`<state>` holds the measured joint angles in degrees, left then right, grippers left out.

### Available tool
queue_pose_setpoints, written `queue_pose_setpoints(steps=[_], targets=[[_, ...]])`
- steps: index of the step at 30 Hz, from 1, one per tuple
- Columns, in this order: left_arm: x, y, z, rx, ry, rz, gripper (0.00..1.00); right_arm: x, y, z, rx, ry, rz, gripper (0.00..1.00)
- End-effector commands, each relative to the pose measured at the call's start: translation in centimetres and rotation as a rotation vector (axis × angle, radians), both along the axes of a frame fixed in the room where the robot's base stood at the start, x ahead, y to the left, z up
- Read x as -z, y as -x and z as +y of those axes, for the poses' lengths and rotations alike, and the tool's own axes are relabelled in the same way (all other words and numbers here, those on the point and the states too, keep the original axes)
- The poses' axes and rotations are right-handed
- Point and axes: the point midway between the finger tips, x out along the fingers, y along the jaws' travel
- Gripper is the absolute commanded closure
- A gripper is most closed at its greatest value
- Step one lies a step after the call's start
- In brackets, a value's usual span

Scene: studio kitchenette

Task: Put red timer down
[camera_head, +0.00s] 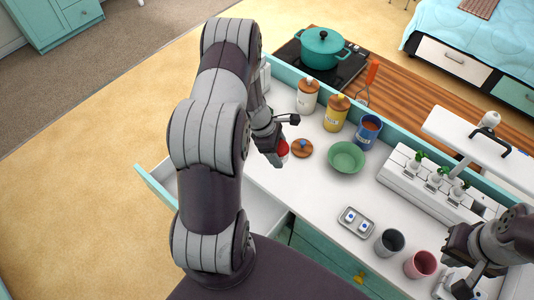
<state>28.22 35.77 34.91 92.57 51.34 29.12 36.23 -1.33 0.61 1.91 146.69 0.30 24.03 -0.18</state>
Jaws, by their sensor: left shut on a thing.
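The red timer (283,149) shows only as a small red and white patch at the tip of my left gripper (275,150). My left gripper is shut on it, over the left part of the white counter (310,190). Most of the timer is hidden by the fingers, and I cannot tell if it touches the counter. My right gripper (464,268) is at the lower right, close to the pink cup; its fingers are too unclear to tell open from shut.
A wooden lid with a blue knob (302,149) lies just right of the timer. Beyond are a green bowl (346,158) and white, yellow and blue jars. A small tray (345,231), grey cup (389,243) and pink cup (420,264) stand nearer. A drawer (156,186) is open.

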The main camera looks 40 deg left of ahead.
Motion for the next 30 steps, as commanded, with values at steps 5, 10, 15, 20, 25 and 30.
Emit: queue_pose_setpoints(steps=[5, 10, 15, 20, 25, 30], targets=[[2.3, -0.1, 4.5, -0.001, 0.001, 0.000, 0.67, -1.8, 0.0, 0.0, 0.000, 0.000, 0.000, 1.00], [3.9, -0.1, 5.9, 0.004, 0.001, 0.000, 0.67, -2.3, 0.0, 0.0, 0.000, 0.000, 0.000, 1.00], [6.9, -0.1, 5.9, 0.003, 0.002, 0.001, 0.67, -3.3, 0.0, 0.0, 0.000, 0.000, 0.000, 1.00], [7.6, -0.2, 5.9, 0.005, -0.001, -0.002, 0.67, -3.2, 0.0, 0.0, 0.000, 0.000, 0.000, 1.00], [7.7, -0.2, 5.9, 0.005, -0.001, -0.002, 0.67, -3.0, 0.0, 0.0, 0.000, 0.000, 0.000, 1.00], [7.8, -0.2, 5.9, 0.004, -0.001, -0.001, 0.06, -2.8, 0.0, 0.0, 0.000, 0.000, 0.000, 1.00]])
